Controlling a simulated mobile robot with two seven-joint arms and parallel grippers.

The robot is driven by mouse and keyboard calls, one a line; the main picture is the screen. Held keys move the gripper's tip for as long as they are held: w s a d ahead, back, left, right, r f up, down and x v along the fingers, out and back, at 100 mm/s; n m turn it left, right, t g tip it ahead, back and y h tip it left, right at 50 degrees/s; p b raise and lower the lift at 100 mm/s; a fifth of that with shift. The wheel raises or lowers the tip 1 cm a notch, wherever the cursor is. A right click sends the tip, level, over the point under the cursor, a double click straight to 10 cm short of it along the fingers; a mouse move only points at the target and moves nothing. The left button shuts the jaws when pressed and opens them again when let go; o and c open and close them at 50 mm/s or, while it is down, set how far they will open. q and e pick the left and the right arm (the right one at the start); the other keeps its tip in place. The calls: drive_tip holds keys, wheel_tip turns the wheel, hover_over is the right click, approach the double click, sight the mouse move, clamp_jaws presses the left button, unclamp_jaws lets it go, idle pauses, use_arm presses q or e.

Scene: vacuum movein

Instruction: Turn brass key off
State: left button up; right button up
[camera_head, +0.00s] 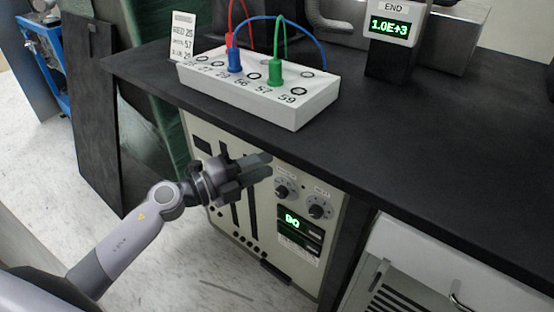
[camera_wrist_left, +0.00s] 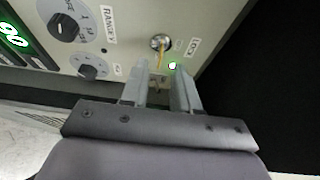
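The brass key (camera_wrist_left: 161,55) shows in the left wrist view as a thin yellow piece in a round silver lock (camera_wrist_left: 158,41) on the beige panel. In the head view my left gripper (camera_head: 262,163) is in front of the beige cabinet (camera_head: 300,262), and I cannot make out the key there. My right gripper is not in view.
Two dark knobs, one the upper knob (camera_wrist_left: 66,27), and a green-lit display (camera_head: 292,221) are on the panel. The black countertop (camera_head: 420,170) overhangs it, bearing a white socket box (camera_head: 290,115) with coloured cables. A dark board (camera_head: 90,110) leans at left.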

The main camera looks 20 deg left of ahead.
use_arm(q)
drive_tip(key=shift+x, duration=2.1)
clamp_jaws()
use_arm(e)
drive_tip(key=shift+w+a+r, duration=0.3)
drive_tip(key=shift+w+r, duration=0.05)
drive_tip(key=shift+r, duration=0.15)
